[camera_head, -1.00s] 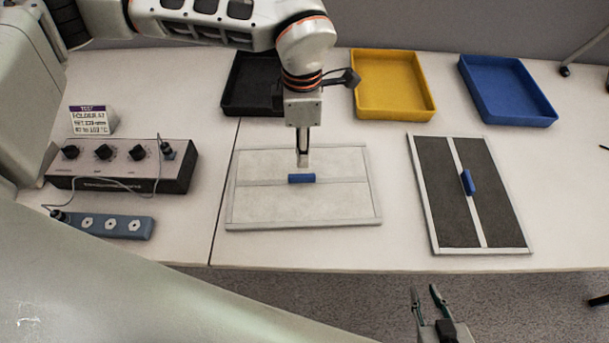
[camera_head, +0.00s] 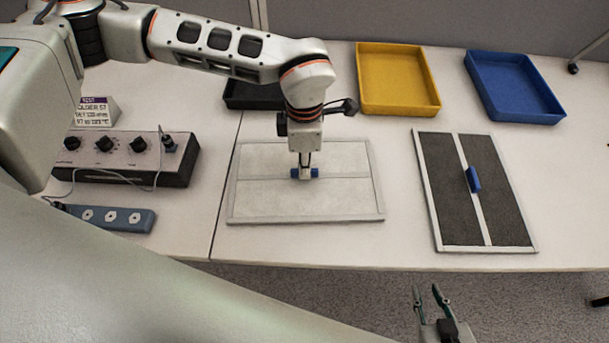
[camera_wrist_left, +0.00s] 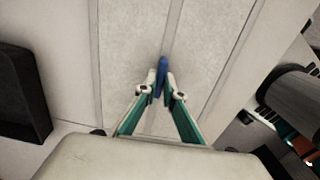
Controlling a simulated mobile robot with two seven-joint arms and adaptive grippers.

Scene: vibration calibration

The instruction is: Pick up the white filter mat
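The white filter mat (camera_head: 275,205) is a pale panel with a light frame and a crossbar. It lies flat on the table in the head view and fills much of the left wrist view (camera_wrist_left: 205,55). A blue handle (camera_head: 315,173) sits at the middle of its crossbar; the wrist view shows the handle (camera_wrist_left: 162,66) between my fingers. My left gripper (camera_head: 305,175) points down over the handle, its fingers closed in against both sides. My right gripper (camera_head: 428,291) is open and empty in front of the table's front edge.
A dark filter mat (camera_head: 447,200) with a blue handle lies to the right. Yellow (camera_head: 398,108), blue (camera_head: 515,117) and black (camera_head: 250,103) trays stand behind. A control box (camera_head: 120,172), a socket strip (camera_head: 112,218) and a sign (camera_head: 96,117) are at left.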

